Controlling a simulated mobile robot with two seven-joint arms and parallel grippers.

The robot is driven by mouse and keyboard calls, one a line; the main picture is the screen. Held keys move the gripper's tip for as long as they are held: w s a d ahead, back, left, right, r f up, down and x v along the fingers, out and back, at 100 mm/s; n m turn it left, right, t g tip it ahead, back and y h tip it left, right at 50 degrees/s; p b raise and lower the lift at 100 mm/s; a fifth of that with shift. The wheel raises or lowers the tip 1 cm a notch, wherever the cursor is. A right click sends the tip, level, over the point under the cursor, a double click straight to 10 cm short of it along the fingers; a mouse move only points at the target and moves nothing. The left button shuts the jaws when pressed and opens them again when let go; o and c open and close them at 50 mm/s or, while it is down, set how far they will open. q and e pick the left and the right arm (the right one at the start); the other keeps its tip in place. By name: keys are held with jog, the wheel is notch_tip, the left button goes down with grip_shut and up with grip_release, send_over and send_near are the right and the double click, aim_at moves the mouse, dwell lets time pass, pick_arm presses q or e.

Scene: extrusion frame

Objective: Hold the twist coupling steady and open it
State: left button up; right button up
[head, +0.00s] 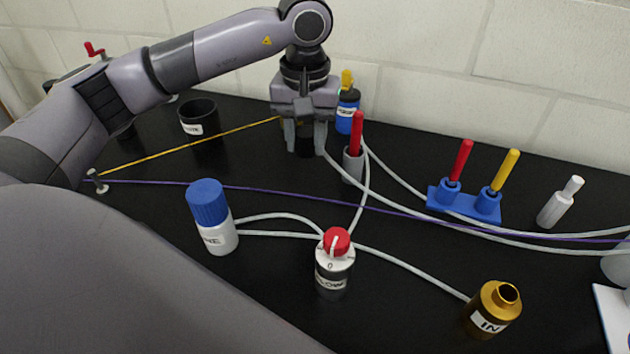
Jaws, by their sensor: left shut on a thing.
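My left gripper (305,150) comes down near the wall at the back centre. Its fingers are shut on a dark piece (306,137) standing on the black tabletop. The fingers hide most of this piece, so I cannot tell for sure that it is the twist coupling, or whether it is open. A blue-bodied container (346,117) with a white label and a yellow top stands just right of and behind the gripper. My right gripper is not in view.
A white bottle with a blue cap (209,203), a red-knobbed valve (335,265) and a brass fitting (491,311) marked IN stand in front. Red and yellow handles rise from a blue base (464,206). White hoses and a purple cord cross the black table (400,310). A black cup (200,120) stands left.

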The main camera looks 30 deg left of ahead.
pick_arm(q)
jog(key=a+r+n, duration=0.3)
jog(key=a+r, duration=0.1)
jog(key=r, duration=0.1)
send_over(289, 194)
notch_tip(289, 194, down, 14)
jog(key=shift+r+b, duration=0.1)
jog(key=shift+b, duration=0.25)
notch_tip(289, 194, down, 5)
jog(key=shift+f, duration=0.1)
jog(key=shift+f, duration=0.2)
jog(key=o, duration=1.2)
jog(key=shift+r, duration=0.1)
jog(key=shift+c, duration=0.2)
